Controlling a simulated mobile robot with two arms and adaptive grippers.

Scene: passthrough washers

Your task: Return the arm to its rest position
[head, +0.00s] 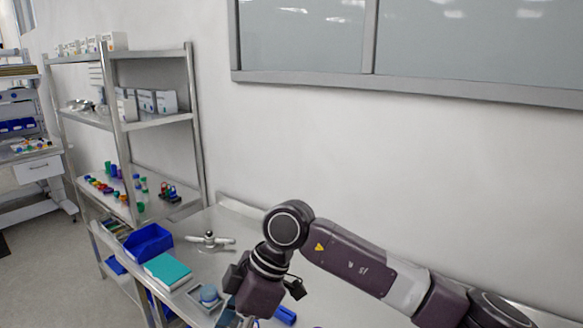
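My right arm comes in from the right edge and bends at a round dark joint over the metal table (215,222). From that joint the wrist points down toward the bottom edge, above the table. Only a sliver of what may be my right gripper shows at the bottom edge; its fingertips are hidden or out of frame. I cannot tell whether it is open or holds anything. My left arm and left gripper are not in view.
A stocked metal shelf (153,120) stands left. A wall with a window (300,35) is behind.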

